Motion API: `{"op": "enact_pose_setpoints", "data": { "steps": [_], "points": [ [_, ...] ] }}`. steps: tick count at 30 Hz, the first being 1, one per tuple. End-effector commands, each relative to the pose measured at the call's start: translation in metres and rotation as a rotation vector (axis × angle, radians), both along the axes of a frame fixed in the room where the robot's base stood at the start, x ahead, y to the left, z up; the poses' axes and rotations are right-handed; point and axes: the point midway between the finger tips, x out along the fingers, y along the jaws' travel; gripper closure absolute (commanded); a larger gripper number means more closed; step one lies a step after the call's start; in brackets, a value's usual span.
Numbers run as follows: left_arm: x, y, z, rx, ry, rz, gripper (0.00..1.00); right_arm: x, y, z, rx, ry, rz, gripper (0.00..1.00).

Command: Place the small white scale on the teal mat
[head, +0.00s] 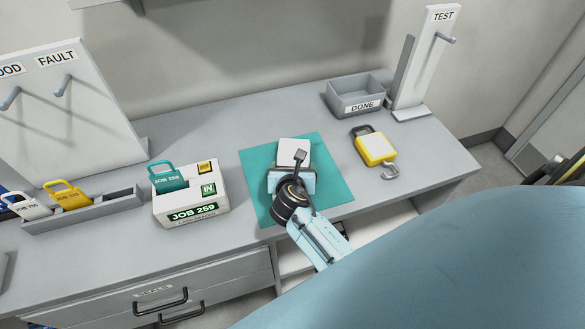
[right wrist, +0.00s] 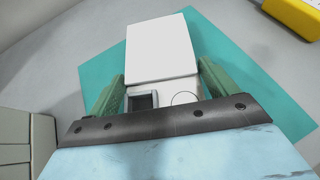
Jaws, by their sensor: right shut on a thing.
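The small white scale (head: 294,151) is over the teal mat (head: 257,202), near the mat's middle in the head view. In the right wrist view, its white plate (right wrist: 162,49) points away from me and its small dark display (right wrist: 143,101) is close to my wrist. My right gripper (head: 293,168) is shut on the scale, with a green finger on each side of its body (right wrist: 162,90). The teal mat (right wrist: 250,95) shows around the scale. I cannot tell whether the scale's underside touches the mat. My left gripper is not in view.
A white JOB 259 box (head: 190,200) with a teal tag stands left of the mat. A yellow padlock-shaped device (head: 374,146) lies to its right. A grey DONE bin (head: 358,95) and the TEST stand (head: 425,65) are behind. A tag rack (head: 85,212) is at far left.

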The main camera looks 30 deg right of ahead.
Motion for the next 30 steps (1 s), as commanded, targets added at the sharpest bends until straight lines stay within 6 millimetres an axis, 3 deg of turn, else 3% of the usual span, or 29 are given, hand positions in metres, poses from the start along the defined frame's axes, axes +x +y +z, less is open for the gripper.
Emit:
{"op": "enact_pose_setpoints", "data": {
  "steps": [8, 9, 12, 21, 30],
  "points": [
    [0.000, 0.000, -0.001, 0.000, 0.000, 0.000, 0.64, 0.001, 0.000, -0.002, -0.002, -0.002, 0.000, 0.48],
    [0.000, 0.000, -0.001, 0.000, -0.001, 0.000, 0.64, 0.000, 0.000, -0.003, 0.000, 0.000, 0.000, 0.11],
    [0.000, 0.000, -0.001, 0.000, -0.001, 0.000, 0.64, 0.000, 0.000, -0.003, 0.000, 0.000, -0.001, 0.00],
    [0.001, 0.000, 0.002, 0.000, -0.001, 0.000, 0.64, -0.001, 0.000, 0.003, 0.001, 0.000, 0.000, 0.00],
    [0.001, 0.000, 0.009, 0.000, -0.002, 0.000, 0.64, -0.041, 0.028, 0.028, 0.002, 0.000, 0.000, 0.00]
  ]
}}
